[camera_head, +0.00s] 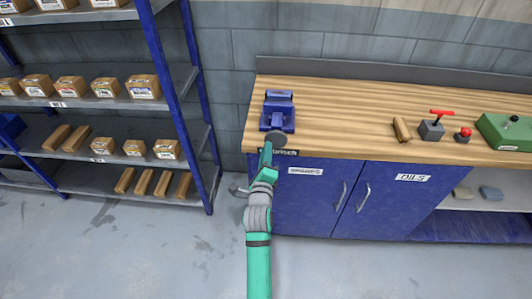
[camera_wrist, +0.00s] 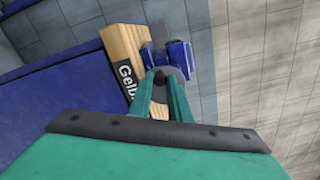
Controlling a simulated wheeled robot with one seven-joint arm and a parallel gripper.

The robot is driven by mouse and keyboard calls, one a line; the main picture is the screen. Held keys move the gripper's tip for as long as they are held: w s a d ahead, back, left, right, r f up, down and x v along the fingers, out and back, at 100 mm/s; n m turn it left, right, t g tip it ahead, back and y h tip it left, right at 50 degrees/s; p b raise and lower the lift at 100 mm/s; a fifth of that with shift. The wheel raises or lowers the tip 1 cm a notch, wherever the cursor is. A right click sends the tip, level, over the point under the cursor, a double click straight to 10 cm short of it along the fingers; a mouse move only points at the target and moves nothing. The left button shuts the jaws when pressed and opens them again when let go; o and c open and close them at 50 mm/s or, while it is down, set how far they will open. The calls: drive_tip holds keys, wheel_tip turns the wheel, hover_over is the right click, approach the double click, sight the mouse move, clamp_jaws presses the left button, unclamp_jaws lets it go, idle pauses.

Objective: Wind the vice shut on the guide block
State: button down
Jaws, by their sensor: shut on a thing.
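The blue vice (camera_head: 278,113) stands on the left end of the wooden bench, near its front edge. A dark round handwheel (camera_head: 278,134) is at the vice's near side. My gripper (camera_head: 268,150) reaches up to the handwheel from the front. In the wrist view, my gripper (camera_wrist: 164,76) has its two green fingers shut on the dark handwheel (camera_wrist: 183,73), with the blue vice (camera_wrist: 179,56) just beyond. I cannot make out a guide block between the vice jaws; the view there is small and partly hidden.
The wooden bench top (camera_head: 340,115) is clear right of the vice. Farther right are a wooden piece (camera_head: 402,129), a grey block with a red handle (camera_head: 432,128), a red knob (camera_head: 463,134) and a green box (camera_head: 505,131). A blue shelf rack (camera_head: 170,80) stands left.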

drive_tip(key=shift+r+m, duration=0.25)
drive_tip(key=shift+m, duration=0.55)
drive_tip(key=shift+r+m, duration=0.25)
drive_tip(key=shift+m, duration=0.55)
drive_tip(key=shift+r+m, duration=0.15)
drive_tip(key=shift+m, duration=0.25)
drive_tip(key=shift+d+r+m, duration=0.15)
drive_tip(key=shift+r+m, duration=0.1)
drive_tip(key=shift+m, duration=1.05)
drive_tip(key=shift+d+r+m, duration=0.1)
drive_tip(key=shift+r+m, duration=0.05)
drive_tip(key=shift+m, duration=0.45)
drive_tip(key=c, duration=1.8)
unclamp_jaws()
drive_tip(key=shift+o, duration=0.2)
